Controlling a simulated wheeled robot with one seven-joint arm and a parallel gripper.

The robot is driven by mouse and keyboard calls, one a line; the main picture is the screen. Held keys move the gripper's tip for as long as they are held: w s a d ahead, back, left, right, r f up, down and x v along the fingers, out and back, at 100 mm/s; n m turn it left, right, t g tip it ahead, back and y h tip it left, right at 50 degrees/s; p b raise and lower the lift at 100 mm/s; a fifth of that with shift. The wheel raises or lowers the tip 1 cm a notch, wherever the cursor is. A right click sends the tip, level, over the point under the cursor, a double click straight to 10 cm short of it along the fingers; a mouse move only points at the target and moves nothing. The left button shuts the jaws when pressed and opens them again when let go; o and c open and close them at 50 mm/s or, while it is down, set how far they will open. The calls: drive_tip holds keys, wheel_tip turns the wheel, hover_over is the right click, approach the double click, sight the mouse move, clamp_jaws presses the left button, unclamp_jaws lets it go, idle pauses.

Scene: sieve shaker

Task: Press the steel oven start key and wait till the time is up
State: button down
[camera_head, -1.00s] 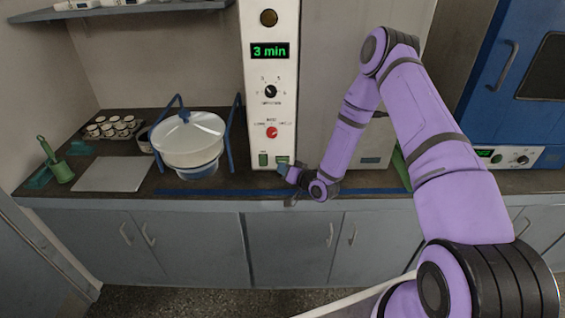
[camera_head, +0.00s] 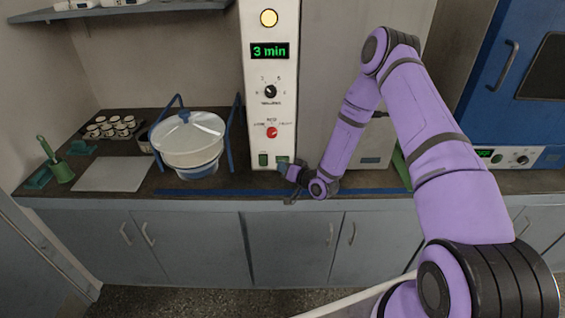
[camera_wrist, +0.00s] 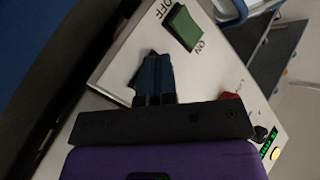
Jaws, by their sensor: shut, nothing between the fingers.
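The steel oven (camera_head: 320,60) has a narrow pale control panel (camera_head: 258,110) on its left side. A green display (camera_head: 269,51) reads "3 min", and the round lamp (camera_head: 268,18) above it is lit yellow. Two green keys sit at the panel's bottom: the left key (camera_head: 263,160) is in the clear, the right key (camera_head: 283,159) is partly behind my gripper (camera_head: 284,168). In the wrist view my shut, empty fingers (camera_wrist: 158,58) point at the panel and hide that right key. The OFF/ON switch (camera_wrist: 184,27) shows beside them. I cannot tell whether the fingertips touch the key.
A sieve pan with a lid (camera_head: 190,135) stands in a blue frame left of the oven. A blue oven (camera_head: 525,75) stands at the right.

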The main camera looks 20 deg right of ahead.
idle(0.4)
drive_tip(key=shift+s+a, duration=0.25)
drive_tip(key=shift+s, duration=0.55)
drive_tip(key=shift+s, duration=0.1)
drive_tip(key=shift+s+a, duration=0.25)
drive_tip(key=shift+s, duration=0.5)
drive_tip(key=shift+s+a, duration=0.25)
drive_tip(key=shift+s, duration=0.55)
drive_tip(key=shift+s+a, duration=0.25)
drive_tip(key=shift+s, duration=0.5)
drive_tip(key=shift+r, duration=0.1)
